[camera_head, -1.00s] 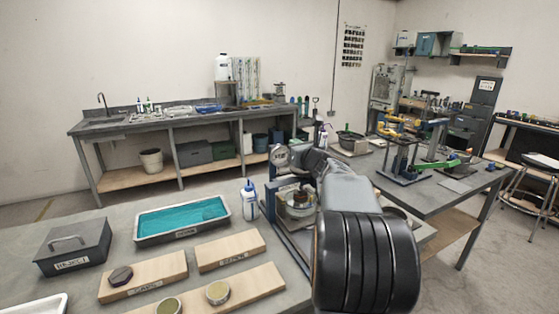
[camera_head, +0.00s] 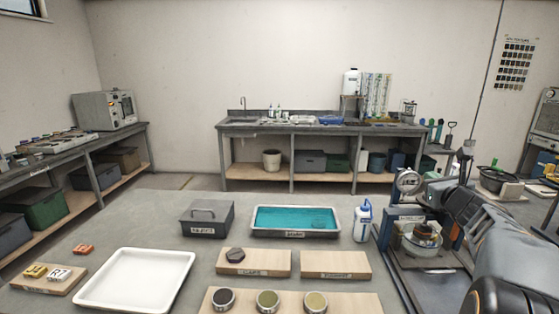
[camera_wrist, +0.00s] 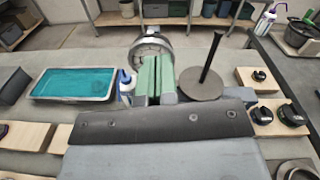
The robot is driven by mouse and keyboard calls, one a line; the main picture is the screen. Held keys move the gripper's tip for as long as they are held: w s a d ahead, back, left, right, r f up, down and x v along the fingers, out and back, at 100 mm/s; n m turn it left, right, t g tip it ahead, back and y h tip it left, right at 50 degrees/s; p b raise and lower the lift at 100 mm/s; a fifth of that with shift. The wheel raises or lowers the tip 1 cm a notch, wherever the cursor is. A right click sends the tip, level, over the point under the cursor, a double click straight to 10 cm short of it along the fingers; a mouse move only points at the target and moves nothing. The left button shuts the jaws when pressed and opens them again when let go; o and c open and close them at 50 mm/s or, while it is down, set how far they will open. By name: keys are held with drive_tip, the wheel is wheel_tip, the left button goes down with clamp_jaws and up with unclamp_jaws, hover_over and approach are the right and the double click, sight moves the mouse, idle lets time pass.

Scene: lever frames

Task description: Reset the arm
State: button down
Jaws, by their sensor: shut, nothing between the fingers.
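The round gauge (camera_wrist: 150,52) appears just beyond the fingertips there. The fingers partly hide it, and I cannot tell the gap between them.
The bench holds a teal-filled tray (camera_head: 255,225), a grey lidded box (camera_head: 207,231), a white tray (camera_head: 88,298), wooden boards (camera_head: 336,271) with small pucks, and a white bottle (camera_head: 362,226). A black rod on a disc (camera_wrist: 203,88) stands right of my fingers in the wrist view.

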drive_tip(key=s+a+f+n+g+y+p, duration=0.1)
drive_tip(key=s+a+f+n+g+y, duration=0.15)
drive_tip(key=a+f+n, duration=0.35)
drive_tip(key=s+a+f+n+g+y, duration=0.1)
drive_tip(key=s+a+f+n+g, duration=0.3)
drive_tip(key=n, duration=0.3)
drive_tip(key=s+a+f+n+g+y+p, duration=0.1)
drive_tip(key=s+a+f+n+g, duration=0.15)
drive_tip(key=a+f+n, duration=0.35)
drive_tip(key=s+a+n+g+h+p, duration=0.2)
drive_tip(key=s+a+n+g, duration=0.3)
drive_tip(key=s+a+n, duration=0.7)
drive_tip(key=n+p, duration=0.1)
drive_tip(key=n, duration=0.3)
drive_tip(key=shift+s+a+n+h+p, duration=0.25)
drive_tip(key=shift+s+n+h+p, duration=0.05)
drive_tip(key=shift+s+h+p, duration=0.1)
drive_tip(key=shift+r, duration=0.1)
